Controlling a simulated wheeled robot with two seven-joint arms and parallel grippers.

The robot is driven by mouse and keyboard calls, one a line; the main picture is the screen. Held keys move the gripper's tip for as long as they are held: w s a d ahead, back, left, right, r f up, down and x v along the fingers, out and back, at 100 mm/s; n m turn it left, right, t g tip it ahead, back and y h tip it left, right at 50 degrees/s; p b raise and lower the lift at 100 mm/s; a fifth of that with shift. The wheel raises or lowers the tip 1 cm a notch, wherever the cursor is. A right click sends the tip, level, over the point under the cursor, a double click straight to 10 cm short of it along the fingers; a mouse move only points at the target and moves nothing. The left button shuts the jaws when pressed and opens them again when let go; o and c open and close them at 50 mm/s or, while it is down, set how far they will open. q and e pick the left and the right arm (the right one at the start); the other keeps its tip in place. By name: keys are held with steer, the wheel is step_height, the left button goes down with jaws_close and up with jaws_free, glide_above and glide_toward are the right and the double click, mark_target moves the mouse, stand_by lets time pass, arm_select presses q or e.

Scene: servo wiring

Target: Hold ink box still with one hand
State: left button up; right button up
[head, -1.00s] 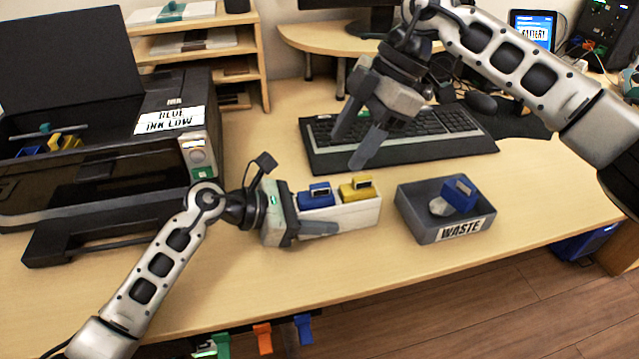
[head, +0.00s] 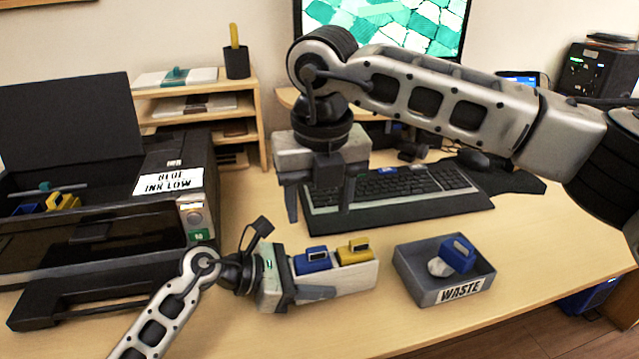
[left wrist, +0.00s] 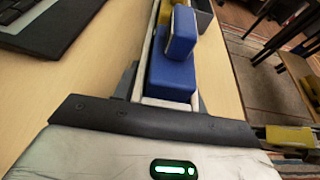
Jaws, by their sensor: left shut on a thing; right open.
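The ink box (head: 352,281) is a long white open box on the desk, with a blue cartridge (head: 312,261) and a yellow cartridge (head: 354,252) in it. My left gripper (head: 302,285) is shut on the box's left end, with one finger along its near side. The left wrist view shows the box's white end rim (left wrist: 165,103) and the blue cartridge (left wrist: 174,75) between the dark fingers. My right gripper (head: 320,210) is open and empty, fingers pointing down, above and behind the box, in front of the keyboard in the picture.
A grey waste tray (head: 418,287) to the right of the box holds a blue cartridge (head: 458,254) and a pale crumpled piece. The keyboard (head: 420,195) lies behind. The desk's right front is clear.

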mark_target(317, 248)
steer(key=f, duration=0.6)
steer(key=w+f, duration=0.1)
steer(key=f, duration=0.1)
steer(key=shift+a+f, duration=0.15)
steer(key=shift+f, duration=0.25)
steer(key=shift+r, duration=0.1)
steer(key=c, duration=1.1)
